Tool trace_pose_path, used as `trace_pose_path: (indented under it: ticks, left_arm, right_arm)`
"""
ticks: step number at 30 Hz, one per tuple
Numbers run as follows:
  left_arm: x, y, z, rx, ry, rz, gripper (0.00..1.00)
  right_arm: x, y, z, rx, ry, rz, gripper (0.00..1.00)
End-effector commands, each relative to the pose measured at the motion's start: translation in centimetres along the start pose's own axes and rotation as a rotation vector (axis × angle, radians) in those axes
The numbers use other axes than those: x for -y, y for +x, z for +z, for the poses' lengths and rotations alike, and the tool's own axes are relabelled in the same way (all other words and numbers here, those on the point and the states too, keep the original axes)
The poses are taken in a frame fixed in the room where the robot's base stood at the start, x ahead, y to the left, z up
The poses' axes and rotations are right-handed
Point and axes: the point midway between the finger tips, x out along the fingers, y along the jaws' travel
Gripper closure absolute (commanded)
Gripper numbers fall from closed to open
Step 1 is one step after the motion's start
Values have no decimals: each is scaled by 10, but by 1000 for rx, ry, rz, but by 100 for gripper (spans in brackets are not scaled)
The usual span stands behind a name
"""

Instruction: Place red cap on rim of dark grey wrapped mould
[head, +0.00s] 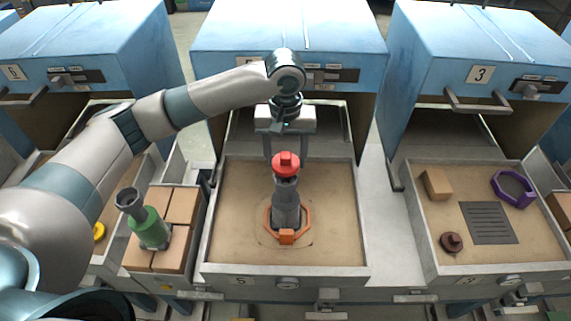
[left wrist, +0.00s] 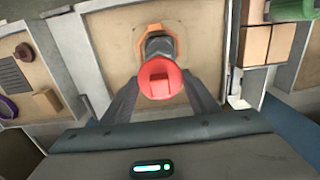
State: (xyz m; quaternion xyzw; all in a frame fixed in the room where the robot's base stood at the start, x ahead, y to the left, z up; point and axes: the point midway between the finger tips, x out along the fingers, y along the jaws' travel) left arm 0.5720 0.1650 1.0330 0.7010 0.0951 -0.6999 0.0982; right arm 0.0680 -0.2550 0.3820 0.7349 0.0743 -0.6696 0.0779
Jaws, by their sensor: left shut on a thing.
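The red cap (head: 286,164) is upright, directly over the top of the dark grey wrapped mould (head: 286,205). I cannot tell whether it touches the rim. The mould stands upright inside an orange ring (head: 286,237) in the middle drawer. My left gripper (head: 286,158) comes from above and behind, shut on the red cap with a finger at either side. In the left wrist view the cap (left wrist: 159,80) sits between the fingers and hides part of the mould (left wrist: 158,46). My right gripper is not in view.
The middle drawer (head: 230,262) is otherwise clear. Left of it, a green mould with a grey top (head: 148,230) stands on brick blocks (head: 185,205). The right drawer (head: 418,215) holds a purple ring (head: 513,187), a tan block (head: 436,184), a brown cap (head: 451,241) and a dark grate (head: 488,222).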

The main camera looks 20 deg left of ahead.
Motion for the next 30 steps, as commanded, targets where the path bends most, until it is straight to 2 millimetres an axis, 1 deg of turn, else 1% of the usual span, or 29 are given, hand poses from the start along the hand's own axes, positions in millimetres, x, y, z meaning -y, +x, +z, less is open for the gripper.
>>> trace_pose_path:
  ticks: [10,14,18,21,30]
  left_arm:
    - [0,2,0,1,0,-1,68]
    - [0,13,1,3,0,-2,68]
    - [1,30,1,3,0,-3,68]
    - [1,38,1,1,0,-1,68]
    - [0,41,1,0,1,-1,68]
  right_arm:
    - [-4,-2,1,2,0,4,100]
    - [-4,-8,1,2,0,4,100]
    - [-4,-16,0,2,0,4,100]
    - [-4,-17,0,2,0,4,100]
    - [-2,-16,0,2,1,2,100]
